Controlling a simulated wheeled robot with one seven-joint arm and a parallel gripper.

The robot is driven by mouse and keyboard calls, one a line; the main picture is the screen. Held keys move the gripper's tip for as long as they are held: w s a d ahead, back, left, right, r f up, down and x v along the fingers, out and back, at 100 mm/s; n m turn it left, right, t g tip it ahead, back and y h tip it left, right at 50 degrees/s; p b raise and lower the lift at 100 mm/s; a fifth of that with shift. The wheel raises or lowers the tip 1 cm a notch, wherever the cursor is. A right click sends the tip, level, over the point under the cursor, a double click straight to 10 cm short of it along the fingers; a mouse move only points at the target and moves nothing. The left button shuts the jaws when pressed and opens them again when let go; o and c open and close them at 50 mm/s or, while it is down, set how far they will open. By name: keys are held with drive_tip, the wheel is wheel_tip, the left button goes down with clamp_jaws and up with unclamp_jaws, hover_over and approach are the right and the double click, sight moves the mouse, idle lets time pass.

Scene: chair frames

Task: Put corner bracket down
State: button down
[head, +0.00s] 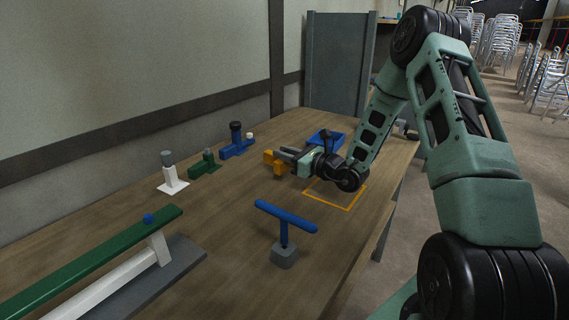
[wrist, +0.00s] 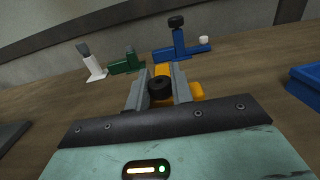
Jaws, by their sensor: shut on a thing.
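The orange corner bracket (head: 274,163) is at the tips of my gripper (head: 289,157), over the far half of the table. My gripper is shut on it, and the jaws hide part of it. In the wrist view the orange bracket (wrist: 196,91) shows beyond and to the right of the fingers (wrist: 158,86). A black round part sits between the fingers in that view. I cannot tell whether the bracket touches the table. An orange outlined square (head: 347,207) is marked on the table, nearer and to the right of the bracket.
The wooden table (head: 225,240) holds a blue tray (head: 340,137) behind my gripper. Blue (head: 236,148), green (head: 205,166) and white (head: 172,184) parts stand along the wall. A blue T-shaped piece (head: 286,216) stands in front, and a green sloping beam (head: 100,262) lies front left.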

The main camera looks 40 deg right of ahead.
drive_tip(key=shift+f, duration=1.35)
drive_tip(key=shift+f, duration=0.1)
drive_tip(key=c, duration=1.2)
unclamp_jaws()
drive_tip(key=shift+f, duration=0.1)
drive_tip(key=shift+c, duration=0.2)
drive_tip(key=shift+r, duration=0.25)
drive_tip(key=v, duration=1.2)
drive_tip(key=shift+b, duration=0.4)
